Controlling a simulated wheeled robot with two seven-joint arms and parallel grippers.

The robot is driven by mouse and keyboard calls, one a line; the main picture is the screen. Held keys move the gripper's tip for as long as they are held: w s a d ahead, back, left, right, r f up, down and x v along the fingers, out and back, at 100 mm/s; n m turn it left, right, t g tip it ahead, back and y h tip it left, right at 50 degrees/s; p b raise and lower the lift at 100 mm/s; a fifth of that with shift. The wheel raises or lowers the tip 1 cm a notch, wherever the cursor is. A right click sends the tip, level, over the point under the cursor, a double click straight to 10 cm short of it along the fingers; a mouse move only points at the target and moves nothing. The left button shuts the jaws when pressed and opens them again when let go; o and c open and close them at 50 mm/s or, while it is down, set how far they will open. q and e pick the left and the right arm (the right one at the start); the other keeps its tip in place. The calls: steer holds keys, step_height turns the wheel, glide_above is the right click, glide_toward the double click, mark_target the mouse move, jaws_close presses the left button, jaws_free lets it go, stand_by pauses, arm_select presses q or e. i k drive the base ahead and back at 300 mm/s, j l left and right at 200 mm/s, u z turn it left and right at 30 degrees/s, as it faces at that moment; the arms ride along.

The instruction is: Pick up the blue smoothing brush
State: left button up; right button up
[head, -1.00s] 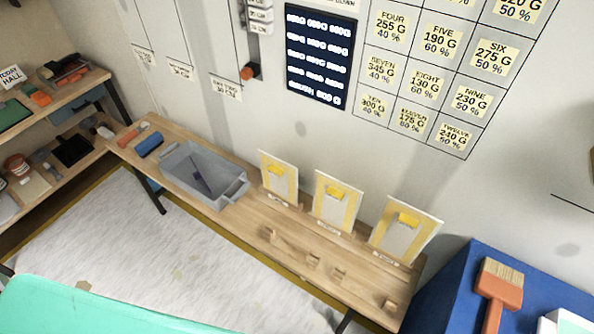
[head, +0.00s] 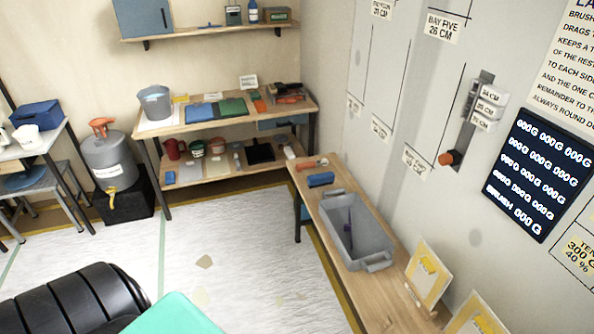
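An orange-handled tool (head: 310,163) lies just behind the blue block. Neither of my grippers is in view.
A shelf unit (head: 225,122) with boards and pots stands at the back. A grey dispenser (head: 108,160) with a yellow tap stands on a black stand at left. The pale floor sheet (head: 235,255) before the bench is mostly clear.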

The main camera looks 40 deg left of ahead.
mark_target(324, 179)
steer(key=u, duration=1.05)
